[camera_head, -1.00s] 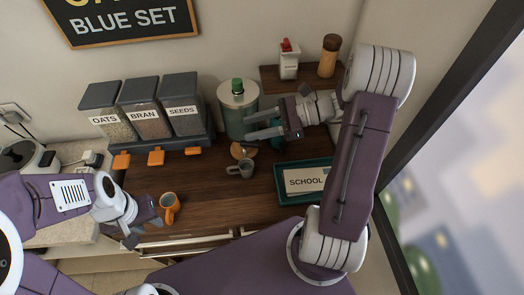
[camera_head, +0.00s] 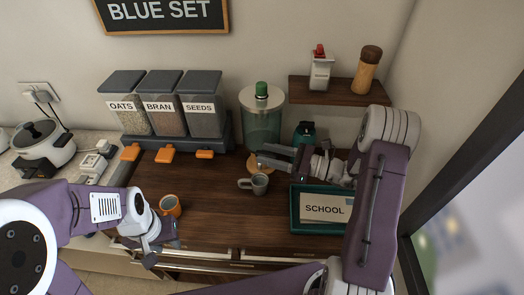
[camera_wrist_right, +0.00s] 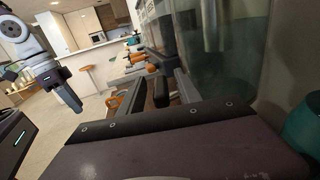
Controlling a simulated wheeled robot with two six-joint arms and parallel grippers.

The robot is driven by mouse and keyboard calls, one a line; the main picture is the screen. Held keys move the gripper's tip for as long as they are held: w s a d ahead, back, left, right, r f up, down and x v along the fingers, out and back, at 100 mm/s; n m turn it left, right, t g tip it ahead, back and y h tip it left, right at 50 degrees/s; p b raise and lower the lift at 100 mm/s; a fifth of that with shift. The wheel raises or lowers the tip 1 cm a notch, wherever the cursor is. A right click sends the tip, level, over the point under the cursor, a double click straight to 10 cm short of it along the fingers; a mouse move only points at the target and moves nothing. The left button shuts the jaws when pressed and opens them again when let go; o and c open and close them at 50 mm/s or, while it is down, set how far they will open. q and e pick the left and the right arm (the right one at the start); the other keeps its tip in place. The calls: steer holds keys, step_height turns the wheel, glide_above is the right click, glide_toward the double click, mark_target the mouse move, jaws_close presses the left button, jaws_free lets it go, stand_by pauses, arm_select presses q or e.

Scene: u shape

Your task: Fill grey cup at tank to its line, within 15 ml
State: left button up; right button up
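The grey cup (camera_head: 260,184) stands upright on the brown counter, its handle to the left; its inside and line cannot be made out. The tank (camera_head: 262,128) is a clear cylinder with a pale lid and green knob, standing behind the cup. A tan round piece (camera_head: 254,167) at its foot is partly covered by my right gripper. My right gripper (camera_head: 260,156) is open and empty, fingers pointing left, between tank and cup in the picture. The tank's glass (camera_wrist_right: 220,60) is close beside its fingers in the right wrist view. My left gripper (camera_head: 163,252) looks open and empty, near the orange mug.
An orange mug (camera_head: 170,206) stands on the counter's left part. A teal tray (camera_head: 296,215) with a "SCHOOL" card lies right of the cup. A teal bottle (camera_head: 304,132) stands behind my right gripper. A shelf (camera_head: 335,93) is above.

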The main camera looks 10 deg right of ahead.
steer(key=x, duration=0.2)
steer(key=shift+w+a, duration=0.1)
steer(key=shift+a, duration=0.15)
steer(key=shift+d, duration=0.1)
jaws_close()
steer(key=shift+w+n+g+y, duration=0.1)
steer(key=shift+n+g+y, duration=0.9)
steer(key=shift+n+g, duration=0.95)
steer(key=shift+m+g, duration=0.35)
jaws_free()
